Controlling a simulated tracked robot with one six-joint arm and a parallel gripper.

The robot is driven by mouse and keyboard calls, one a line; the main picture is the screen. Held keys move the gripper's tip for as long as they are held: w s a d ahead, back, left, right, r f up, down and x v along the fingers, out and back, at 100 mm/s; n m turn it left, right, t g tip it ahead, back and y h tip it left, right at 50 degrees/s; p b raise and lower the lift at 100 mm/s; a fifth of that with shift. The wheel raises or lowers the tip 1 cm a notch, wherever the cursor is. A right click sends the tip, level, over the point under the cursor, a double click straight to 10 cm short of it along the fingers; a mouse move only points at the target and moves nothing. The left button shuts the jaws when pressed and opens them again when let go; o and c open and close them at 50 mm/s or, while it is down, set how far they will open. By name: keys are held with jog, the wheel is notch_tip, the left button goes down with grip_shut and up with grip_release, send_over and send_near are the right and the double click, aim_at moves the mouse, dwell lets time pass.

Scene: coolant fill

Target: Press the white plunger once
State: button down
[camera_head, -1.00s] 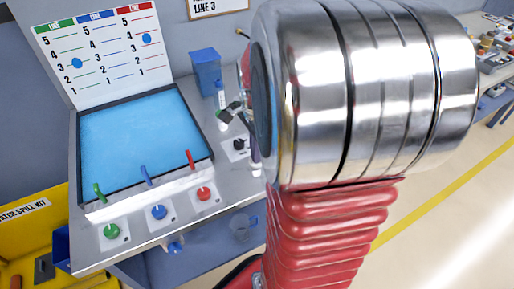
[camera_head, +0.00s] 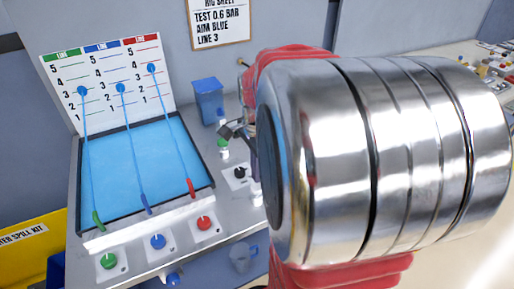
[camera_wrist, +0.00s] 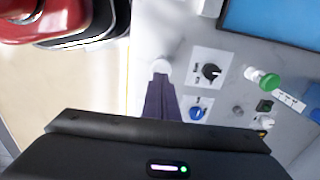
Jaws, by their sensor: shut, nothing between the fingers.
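The white plunger (camera_wrist: 160,66) stands on the grey panel beside a black knob (camera_wrist: 211,72) in the wrist view. The fingers of my gripper (camera_wrist: 160,84) are shut and empty, pointing at it. Their tips overlap its near edge; I cannot tell whether they touch it. In the head view a bit of the white plunger (camera_head: 256,192) shows below the fingertips (camera_head: 254,178), and my metal wrist hides the rest. Blue lines run from the green, blue and red nozzles to blue dots on the scale board (camera_head: 120,87).
Green (camera_head: 108,261), blue (camera_head: 157,242) and red (camera_head: 204,223) knobs line the panel's front. A blue tray (camera_head: 150,165) lies behind them. A blue bin (camera_head: 209,100) and small bottles stand close to my gripper. A rig sheet (camera_head: 220,22) hangs on the wall.

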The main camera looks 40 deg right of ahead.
aim_at(252, 190)
notch_tip(252, 190, up, 9)
dwell(0.3)
jog(key=shift+f, duration=0.1)
dwell(0.8)
jog(key=s+a+f+n+t, duration=0.1)
jog(key=s+a+n+t, duration=0.1)
jog(key=a+n, duration=0.8)
jog(key=s+a+n+t, duration=0.2)
jog(key=a+n+t, duration=0.1)
jog(key=a+n, duration=0.8)
jog(key=shift+s+a+f+t, duration=0.15)
jog(key=shift+a+f+t, duration=0.2)
jog(key=shift+a, duration=0.55)
dwell(0.5)
